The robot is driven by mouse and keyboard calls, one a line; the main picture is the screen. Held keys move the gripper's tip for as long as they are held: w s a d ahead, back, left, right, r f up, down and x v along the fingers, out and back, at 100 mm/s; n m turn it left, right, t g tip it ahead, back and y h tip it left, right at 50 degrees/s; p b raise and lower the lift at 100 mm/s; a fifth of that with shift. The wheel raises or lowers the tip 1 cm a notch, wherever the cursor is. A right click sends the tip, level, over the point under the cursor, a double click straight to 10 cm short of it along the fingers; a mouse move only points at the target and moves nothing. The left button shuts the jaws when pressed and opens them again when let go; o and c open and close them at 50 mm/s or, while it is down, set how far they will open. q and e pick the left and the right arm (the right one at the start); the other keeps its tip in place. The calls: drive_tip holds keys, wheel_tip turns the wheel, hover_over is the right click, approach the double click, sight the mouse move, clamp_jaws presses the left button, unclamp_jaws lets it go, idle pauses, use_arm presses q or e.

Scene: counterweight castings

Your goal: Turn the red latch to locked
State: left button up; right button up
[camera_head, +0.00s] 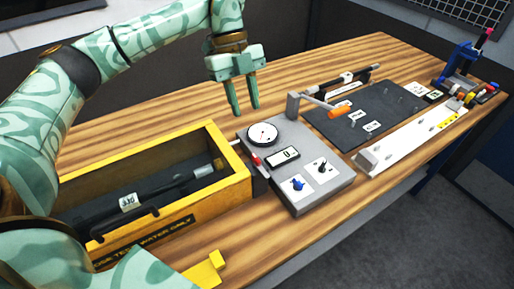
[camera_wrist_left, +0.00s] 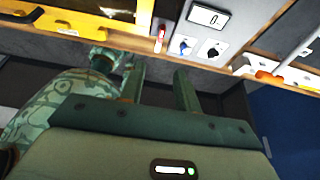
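The red latch (camera_head: 256,160) is a small red-tipped piece at the left edge of the grey panel box, beside the yellow crate. It also shows in the left wrist view (camera_wrist_left: 161,36), at the top, as a red and pale upright bar. I cannot read its setting. My left gripper (camera_head: 243,108) is above the table behind the grey box, fingers pointing down, apart and empty. Its two fingers also show in the left wrist view (camera_wrist_left: 159,85) with a clear gap, not touching the latch. My right gripper is in neither view.
The grey box (camera_head: 326,190) carries a round dial (camera_head: 263,134), a display (camera_head: 285,156) and two knobs. The yellow crate (camera_head: 240,178) stands close on its left. A dark mat (camera_head: 365,118) lies right.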

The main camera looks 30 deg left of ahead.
sight(258, 160)
use_arm(q)
drive_tip(key=b+x, duration=0.1)
drive_tip(key=x, duration=1.3)
drive_tip(key=shift+w+a, duration=0.15)
drive_tip(key=shift+c, duration=0.3)
clamp_jaws()
